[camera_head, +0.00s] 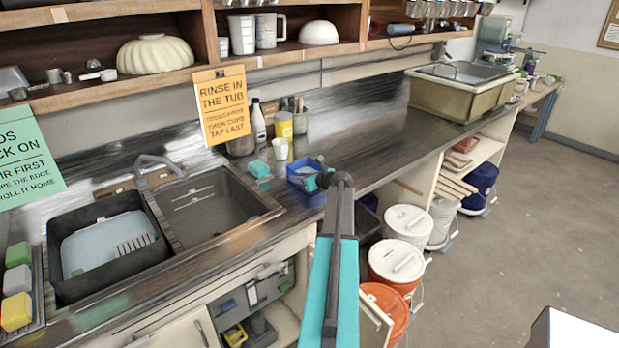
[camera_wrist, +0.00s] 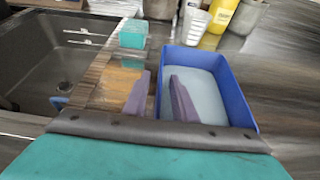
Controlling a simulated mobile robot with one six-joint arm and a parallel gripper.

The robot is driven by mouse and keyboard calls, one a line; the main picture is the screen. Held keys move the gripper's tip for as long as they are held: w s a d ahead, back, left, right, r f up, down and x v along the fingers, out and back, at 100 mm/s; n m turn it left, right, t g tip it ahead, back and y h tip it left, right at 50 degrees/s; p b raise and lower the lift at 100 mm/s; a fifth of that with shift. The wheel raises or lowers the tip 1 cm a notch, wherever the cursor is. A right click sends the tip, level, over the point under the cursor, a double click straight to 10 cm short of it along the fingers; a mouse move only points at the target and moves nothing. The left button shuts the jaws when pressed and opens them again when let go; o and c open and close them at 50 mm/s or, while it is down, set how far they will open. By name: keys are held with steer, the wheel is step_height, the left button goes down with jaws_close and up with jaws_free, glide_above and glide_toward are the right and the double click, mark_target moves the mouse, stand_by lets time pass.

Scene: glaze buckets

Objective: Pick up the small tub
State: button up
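A small blue tub (camera_head: 305,168) stands on the dark counter right of the sink, with my gripper over it. In the wrist view the blue tub (camera_wrist: 248,108) is open-topped and rectangular, with a pale bluish surface inside. My gripper (camera_wrist: 158,88) has two purple fingers spread apart. The left finger appears outside the tub's left wall and the right one over its inside, so the wall shows between them. Whether either finger touches the wall is unclear. The tub's near end is hidden by my gripper body. In the head view my arm hides the fingertips.
A teal box (camera_head: 259,168) sits left of the blue tub, near a white cup (camera_head: 280,148) and a yellow container (camera_head: 284,124). The sink (camera_head: 215,205) lies left. Lidded buckets (camera_head: 408,222) stand below the counter front.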

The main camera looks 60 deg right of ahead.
steer(key=shift+x, duration=1.05)
steer(key=shift+r, duration=0.1)
jaws_close()
